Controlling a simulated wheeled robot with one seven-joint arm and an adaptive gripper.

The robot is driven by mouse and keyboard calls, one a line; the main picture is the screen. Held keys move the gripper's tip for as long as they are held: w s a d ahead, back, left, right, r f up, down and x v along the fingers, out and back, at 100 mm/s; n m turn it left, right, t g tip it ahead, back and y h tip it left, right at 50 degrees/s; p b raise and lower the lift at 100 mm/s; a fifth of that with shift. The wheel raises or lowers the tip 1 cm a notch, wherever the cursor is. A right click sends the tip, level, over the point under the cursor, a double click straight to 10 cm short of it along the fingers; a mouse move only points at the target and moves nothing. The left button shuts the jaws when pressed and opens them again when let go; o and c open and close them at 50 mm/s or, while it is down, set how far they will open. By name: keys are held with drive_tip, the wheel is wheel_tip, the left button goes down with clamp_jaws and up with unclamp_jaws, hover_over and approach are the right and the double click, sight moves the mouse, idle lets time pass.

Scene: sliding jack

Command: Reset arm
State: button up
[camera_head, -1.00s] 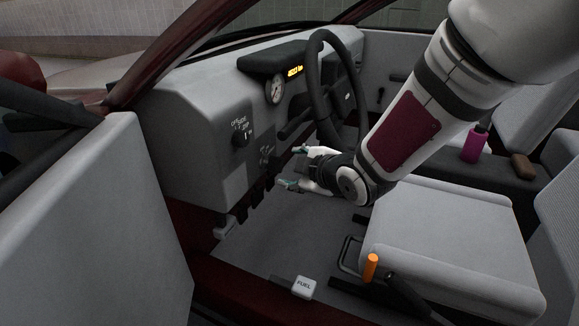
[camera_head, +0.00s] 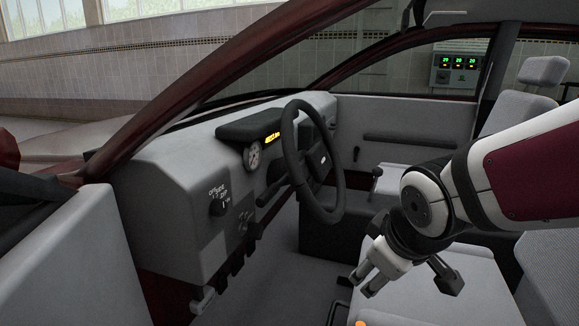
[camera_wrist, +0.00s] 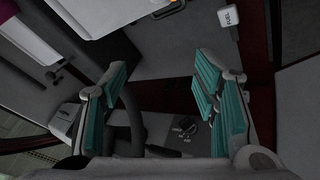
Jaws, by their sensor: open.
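My white and grey gripper (camera_head: 367,280) points down over the driver's seat (camera_head: 430,290), to the right of the steering wheel (camera_head: 312,160) and clear of the dashboard (camera_head: 160,190). In the wrist view my gripper (camera_wrist: 160,92) shows its two teal-padded fingers spread wide with nothing between them. The steering wheel (camera_wrist: 130,115) shows behind the left finger there. The dashboard dial knob (camera_wrist: 186,127) shows beyond the fingers, close to the right one. My arm comes in from the right in the head view.
The open door (camera_head: 60,260) is at the left and the red windscreen pillar (camera_head: 215,75) crosses the upper view. The white FUEL lever (camera_wrist: 229,18) is at the top right of the wrist view. An orange handle top (camera_head: 361,323) shows at the bottom edge.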

drive_tip(key=s+d+r+m+g, duration=0.1)
drive_tip(key=s+m+g, duration=0.15)
drive_tip(key=s, duration=0.65)
drive_tip(key=s+d+m+g, duration=0.2)
drive_tip(key=s+m, duration=0.1)
drive_tip(key=s, duration=0.6)
drive_tip(key=s+d+r+m+g, duration=0.1)
drive_tip(key=s+m+g, duration=0.15)
drive_tip(key=s, duration=0.65)
wheel_tip(320, 180, up, 32)
drive_tip(key=t+p, duration=0.4)
drive_tip(key=p, duration=2.7)
drive_tip(key=shift+w+d+t, duration=0.3)
drive_tip(key=shift+w+d, duration=0.05)
drive_tip(key=shift+c, duration=0.6)
